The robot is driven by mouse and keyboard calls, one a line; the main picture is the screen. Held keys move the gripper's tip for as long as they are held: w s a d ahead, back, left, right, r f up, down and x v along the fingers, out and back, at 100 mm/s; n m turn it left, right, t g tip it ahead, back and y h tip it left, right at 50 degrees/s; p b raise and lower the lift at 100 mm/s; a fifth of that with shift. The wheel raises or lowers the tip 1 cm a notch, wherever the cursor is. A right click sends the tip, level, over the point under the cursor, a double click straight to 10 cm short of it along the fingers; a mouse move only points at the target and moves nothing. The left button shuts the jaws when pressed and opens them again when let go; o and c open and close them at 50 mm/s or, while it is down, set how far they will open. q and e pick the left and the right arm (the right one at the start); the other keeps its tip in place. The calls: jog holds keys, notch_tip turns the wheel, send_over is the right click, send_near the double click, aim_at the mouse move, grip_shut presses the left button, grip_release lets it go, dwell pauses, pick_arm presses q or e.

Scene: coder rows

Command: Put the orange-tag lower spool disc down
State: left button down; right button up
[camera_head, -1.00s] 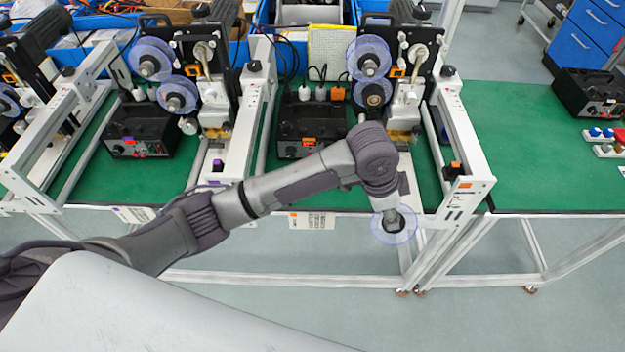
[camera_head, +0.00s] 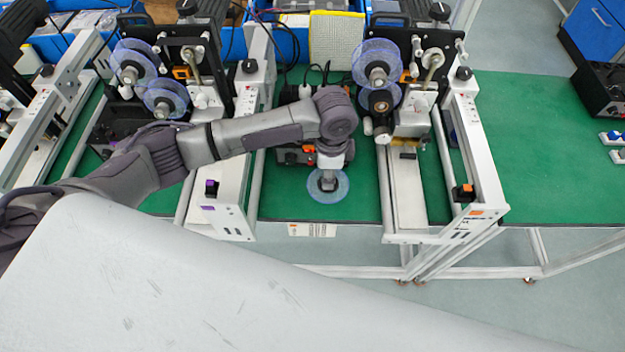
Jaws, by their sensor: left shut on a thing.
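A clear blue spool disc (camera_head: 341,190) is held flat under my left gripper (camera_head: 328,183), which points down and is shut on its middle. The disc is over the front part of the green table top (camera_head: 285,205), between the purple-tag and orange-tag machines. I cannot tell whether it touches the table. The orange-tag machine (camera_head: 477,212) is on the right. Its upper disc (camera_head: 362,58) is blue and clear. Below it is a lower spindle (camera_head: 379,102) with a dark hub and a blue rim behind. My right gripper is not in view.
The purple-tag machine (camera_head: 228,200) is left of the disc. A black control box (camera_head: 292,153) is partly hidden behind my left arm. A white tag card (camera_head: 312,230) is on the table's front edge. Green table is free right of the orange-tag machine.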

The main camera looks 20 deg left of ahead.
aim_at(313, 182)
pick_arm(q)
jog(key=a, duration=0.1)
jog(key=a+f, duration=0.2)
jog(key=shift+s+p, duration=0.25)
jog(key=shift+p, duration=0.15)
jog(key=shift+s+a+f, duration=0.1)
jog(key=shift+a+f, duration=0.2)
jog(key=shift+f, duration=0.15)
notch_tip(313, 182, down, 3)
jog(key=shift+f+p, duration=0.1)
jog(key=shift+p, duration=0.55)
jog(key=shift+f, duration=0.2)
jog(key=c, duration=0.8)
grip_release()
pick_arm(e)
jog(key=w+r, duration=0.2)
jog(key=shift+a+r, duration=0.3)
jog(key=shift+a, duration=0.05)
